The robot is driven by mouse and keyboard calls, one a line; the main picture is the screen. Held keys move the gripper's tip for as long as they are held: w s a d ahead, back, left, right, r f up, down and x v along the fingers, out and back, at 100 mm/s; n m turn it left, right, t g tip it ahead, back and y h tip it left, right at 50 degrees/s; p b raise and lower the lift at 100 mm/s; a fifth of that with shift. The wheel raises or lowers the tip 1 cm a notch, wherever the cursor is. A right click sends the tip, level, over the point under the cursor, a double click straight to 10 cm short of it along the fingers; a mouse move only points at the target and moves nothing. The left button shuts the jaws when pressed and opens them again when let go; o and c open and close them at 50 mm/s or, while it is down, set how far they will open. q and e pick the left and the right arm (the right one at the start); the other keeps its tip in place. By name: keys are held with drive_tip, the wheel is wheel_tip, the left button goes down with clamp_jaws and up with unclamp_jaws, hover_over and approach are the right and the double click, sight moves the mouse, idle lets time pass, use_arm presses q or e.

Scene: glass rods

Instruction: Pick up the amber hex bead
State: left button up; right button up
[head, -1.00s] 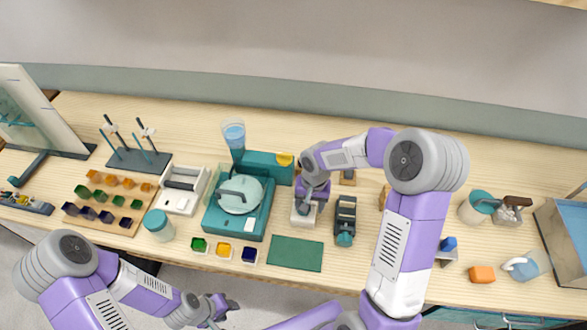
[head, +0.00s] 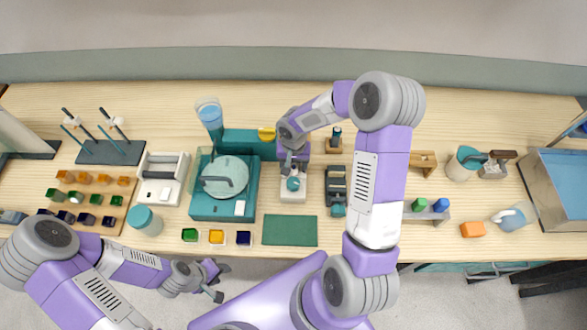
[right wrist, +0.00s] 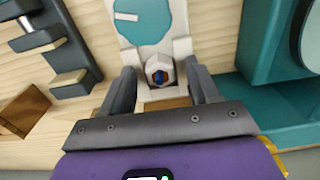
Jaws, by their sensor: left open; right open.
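My right gripper (head: 293,163) is open over the back part of a small white device (head: 292,196) with a teal top. In the right wrist view its fingers (right wrist: 160,80) stand apart on either side of a small six-sided piece (right wrist: 158,77) set in the white device. That piece looks dark blue with a reddish-orange edge; I cannot tell whether it is the amber hex bead. Nothing is held. Small amber pieces (head: 95,179) sit in a row on a wooden board at the left. My left gripper (head: 212,280) is open and empty in front of the table edge.
A teal machine (head: 222,205) stands left of the right gripper, and a dark grey device (head: 335,187) stands right. Small green, amber (head: 216,237) and blue dishes line the front. A green mat (head: 290,231) lies bare.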

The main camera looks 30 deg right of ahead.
drive_tip(key=shift+c, duration=0.2)
clamp_jaws()
wheel_tip(320, 180, up, 10)
drive_tip(key=shift+p, duration=0.45)
